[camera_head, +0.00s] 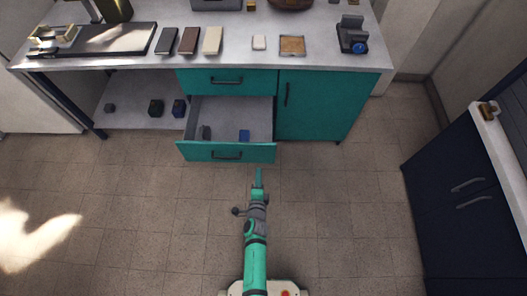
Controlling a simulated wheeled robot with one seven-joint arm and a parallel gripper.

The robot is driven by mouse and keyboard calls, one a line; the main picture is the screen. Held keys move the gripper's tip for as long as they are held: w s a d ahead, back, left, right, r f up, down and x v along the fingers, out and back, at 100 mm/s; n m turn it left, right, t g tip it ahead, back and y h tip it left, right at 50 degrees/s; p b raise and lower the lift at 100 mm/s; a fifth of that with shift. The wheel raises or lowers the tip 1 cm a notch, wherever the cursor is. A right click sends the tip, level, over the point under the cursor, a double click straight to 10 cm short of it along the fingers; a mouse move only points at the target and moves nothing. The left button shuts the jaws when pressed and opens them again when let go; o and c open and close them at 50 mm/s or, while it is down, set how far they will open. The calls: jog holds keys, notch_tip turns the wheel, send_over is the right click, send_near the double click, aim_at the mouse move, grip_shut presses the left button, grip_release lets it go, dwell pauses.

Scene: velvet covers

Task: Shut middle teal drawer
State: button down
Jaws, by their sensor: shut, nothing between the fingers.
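The middle teal drawer (227,153) stands pulled out below a shut teal drawer (227,80) in the workbench. My gripper (259,172) is shut and empty. It is just in front of the drawer face, near its right end, and appears apart from it. I cannot tell its exact height against the drawer front.
A teal cabinet door (316,105) is shut right of the drawer. A shelf (136,116) with small blocks is at left. A navy cabinet (465,195) stands at right. The tiled floor (150,210) around my arm is clear.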

send_near(260, 146)
jog(key=x, duration=0.4)
jog(key=shift+w+f, duration=0.25)
jog(key=shift+w, duration=0.85)
